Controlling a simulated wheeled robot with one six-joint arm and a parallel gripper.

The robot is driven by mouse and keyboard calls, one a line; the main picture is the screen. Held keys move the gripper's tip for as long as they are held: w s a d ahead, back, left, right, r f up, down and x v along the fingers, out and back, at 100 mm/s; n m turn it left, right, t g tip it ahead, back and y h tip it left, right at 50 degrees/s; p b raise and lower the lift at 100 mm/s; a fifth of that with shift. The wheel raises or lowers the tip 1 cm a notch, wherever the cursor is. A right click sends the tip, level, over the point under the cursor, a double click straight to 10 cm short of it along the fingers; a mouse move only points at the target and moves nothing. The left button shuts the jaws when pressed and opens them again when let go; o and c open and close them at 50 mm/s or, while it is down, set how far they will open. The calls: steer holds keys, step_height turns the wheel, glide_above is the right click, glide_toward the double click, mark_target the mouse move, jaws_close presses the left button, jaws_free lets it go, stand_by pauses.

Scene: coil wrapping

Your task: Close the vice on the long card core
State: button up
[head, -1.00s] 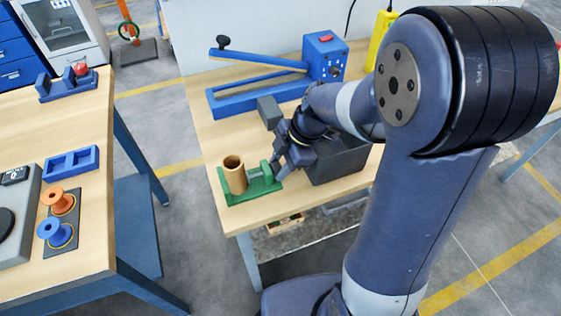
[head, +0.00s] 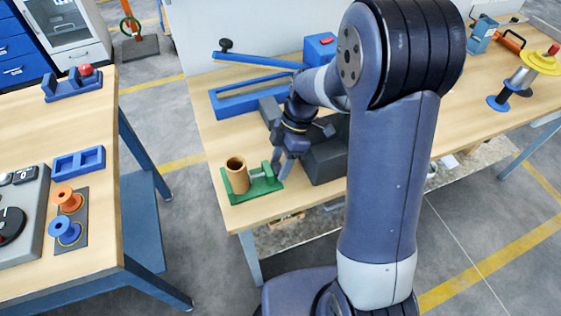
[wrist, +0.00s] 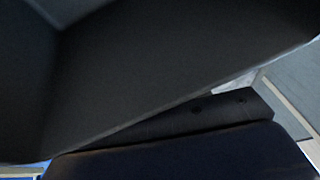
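The long card core (head: 236,177) is a brown open tube standing upright in the green vice (head: 258,190) at the front left corner of the right-hand bench. My gripper (head: 281,168) is at the right end of the vice, by its handle side. The fingers point down, and I cannot tell whether they touch the handle or are open. The vice's screw and jaw are partly hidden behind my gripper. The wrist view shows mostly a dark surface close up, and neither the core nor the vice shows there.
A dark grey bin (head: 328,158) stands right of my gripper. A blue lever tool (head: 250,98) lies behind. On the left bench are a blue tray (head: 79,161), an orange spool (head: 68,199) and a blue spool (head: 65,231). A gap separates the benches.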

steer(key=shift+o, duration=1)
steer(key=v, duration=1)
steer(key=shift+r, duration=0.4)
steer(key=shift+w+d+b, duration=0.1)
steer(key=shift+d+b, duration=0.05)
steer(key=shift+b, duration=0.15)
